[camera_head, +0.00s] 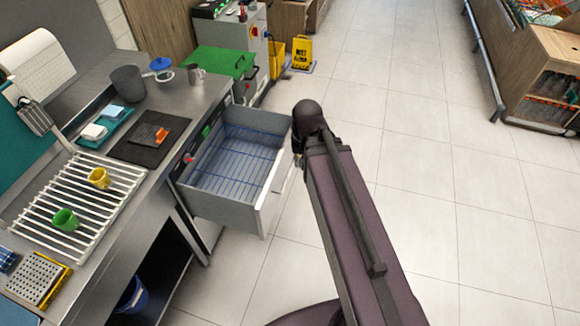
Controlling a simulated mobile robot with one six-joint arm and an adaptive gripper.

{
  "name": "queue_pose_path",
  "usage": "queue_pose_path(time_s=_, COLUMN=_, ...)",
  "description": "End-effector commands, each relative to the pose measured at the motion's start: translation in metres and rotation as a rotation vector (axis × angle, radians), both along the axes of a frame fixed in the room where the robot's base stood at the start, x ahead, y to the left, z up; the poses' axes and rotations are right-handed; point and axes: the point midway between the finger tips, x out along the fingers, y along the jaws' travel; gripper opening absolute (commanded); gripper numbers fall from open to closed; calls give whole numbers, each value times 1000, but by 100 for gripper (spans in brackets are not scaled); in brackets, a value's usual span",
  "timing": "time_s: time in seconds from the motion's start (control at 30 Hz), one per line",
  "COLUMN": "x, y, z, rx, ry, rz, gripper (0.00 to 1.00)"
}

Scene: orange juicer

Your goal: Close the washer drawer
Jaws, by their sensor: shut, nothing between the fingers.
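The washer drawer (262,210) is pulled out from the metal counter, left of centre. It is a light grey open-topped box with a blue wire rack (232,165) inside, and it looks empty. Its front panel faces right, toward the open floor. My arm rises from the bottom of the picture to a dark rounded joint just right of the drawer's far front corner. A small dark part of my arm shows close beside the front panel; I cannot tell if it touches. My gripper's fingers are hidden behind the arm.
The counter (205,95) left of the drawer holds a white slatted rack (95,190) with yellow and green cups, a black mat and a grey pot. A green-topped cabinet (215,62) stands behind the drawer. Tiled floor to the right is clear up to wooden shelving (545,75).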

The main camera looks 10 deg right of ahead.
Motion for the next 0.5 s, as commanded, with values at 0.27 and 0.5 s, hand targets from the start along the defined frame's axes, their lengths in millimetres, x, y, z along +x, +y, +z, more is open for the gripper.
queue_pose_path(time_s=0.27, x=23, y=2, z=-55, rx=133, ry=8, rz=-172, gripper=0)
queue_pose_path(time_s=0.5, x=42, y=3, z=-92, rx=253, ry=26, rz=-323, gripper=0)
